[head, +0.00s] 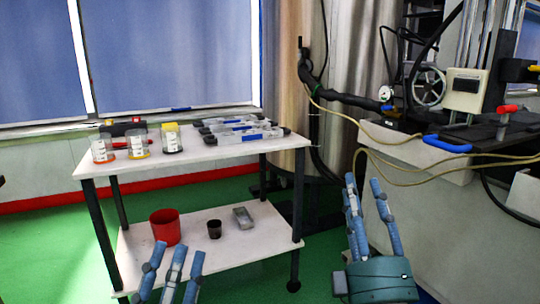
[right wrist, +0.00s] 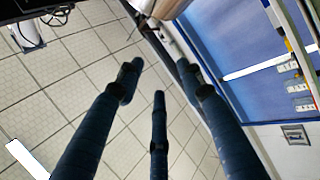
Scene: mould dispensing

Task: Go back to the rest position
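My left gripper (head: 171,272) shows at the bottom of the head view, in front of the lower shelf. Its blue fingers are spread and nothing is between them. My right gripper (head: 372,205) is right of the cart in the head view, fingers pointing up, in front of the machine. In the right wrist view its fingers (right wrist: 157,85) are apart and empty, with floor tiles behind them. Neither gripper touches anything that I can see.
A white two-level cart (head: 215,155) carries several jars (head: 138,143) and clear-cased tools (head: 240,131) on top. Its lower shelf holds a red cup (head: 166,227), a dark cup (head: 214,229) and a grey mould (head: 242,217). A machine bench (head: 440,200) with hoses stands right.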

